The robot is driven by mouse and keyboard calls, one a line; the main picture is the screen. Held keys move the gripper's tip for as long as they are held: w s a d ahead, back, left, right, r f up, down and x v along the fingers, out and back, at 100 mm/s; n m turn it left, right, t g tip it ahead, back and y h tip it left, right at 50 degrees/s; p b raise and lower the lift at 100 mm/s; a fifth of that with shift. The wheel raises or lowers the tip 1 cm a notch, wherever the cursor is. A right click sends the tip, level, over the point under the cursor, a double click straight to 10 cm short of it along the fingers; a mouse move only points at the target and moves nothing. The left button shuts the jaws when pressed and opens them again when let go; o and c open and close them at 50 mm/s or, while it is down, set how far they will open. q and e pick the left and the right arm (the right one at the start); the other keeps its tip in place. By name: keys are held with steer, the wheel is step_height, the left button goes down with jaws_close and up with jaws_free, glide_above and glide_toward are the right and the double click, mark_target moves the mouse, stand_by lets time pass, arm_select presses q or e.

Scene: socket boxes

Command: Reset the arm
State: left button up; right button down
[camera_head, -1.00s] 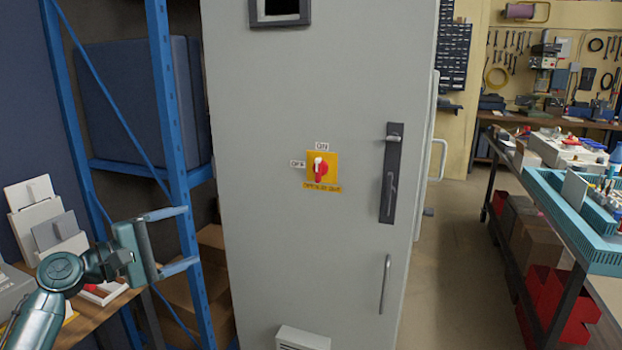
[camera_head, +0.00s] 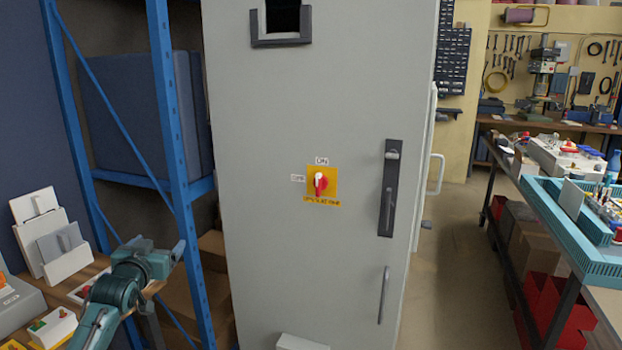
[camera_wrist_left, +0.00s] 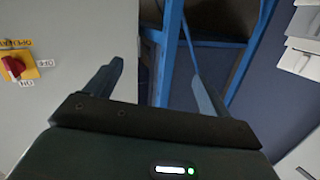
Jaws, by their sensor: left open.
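My left gripper (camera_head: 165,248) is in the lower left of the head view, in front of the blue shelf rack and left of the grey cabinet (camera_head: 270,240). Its two fingers stand apart with nothing between them in the left wrist view (camera_wrist_left: 157,75). The red rotary switch (camera_head: 320,183) on its yellow plate is on the cabinet front, beside ON and OFF labels, well clear of the gripper. The switch also shows at the left edge of the left wrist view (camera_wrist_left: 14,67). My right gripper is not in view.
The blue rack (camera_head: 172,120) stands close behind the left gripper. A wooden bench (camera_head: 98,268) with socket boxes (camera_head: 62,250) lies at left. The cabinet has a dark handle (camera_head: 387,190). A workbench with a teal tray (camera_head: 560,222) is at right; open floor lies between.

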arm_select(q)
steer(key=s+d+f+m+g+h, duration=0.1)
steer(key=s+d+f+m, duration=0.1)
steer(key=s+d+f, duration=0.55)
steer(key=s+d+f+m+g+h, duration=0.15)
steer(key=s+d+f, duration=0.25)
steer(key=s+f, duration=0.65)
steer(key=s+d+f+g+h, duration=0.1)
steer(key=s+d+f, duration=0.2)
steer(key=s, duration=0.7)
steer(key=s+d+f+n+g+h, duration=0.1)
steer(key=s+d+f, duration=0.3)
steer(key=s, duration=0.7)
steer(key=shift+s+d+g, duration=0.25)
steer(key=shift+d+g, duration=0.5)
steer(key=shift+d, duration=0.35)
steer(key=shift+f, duration=0.1)
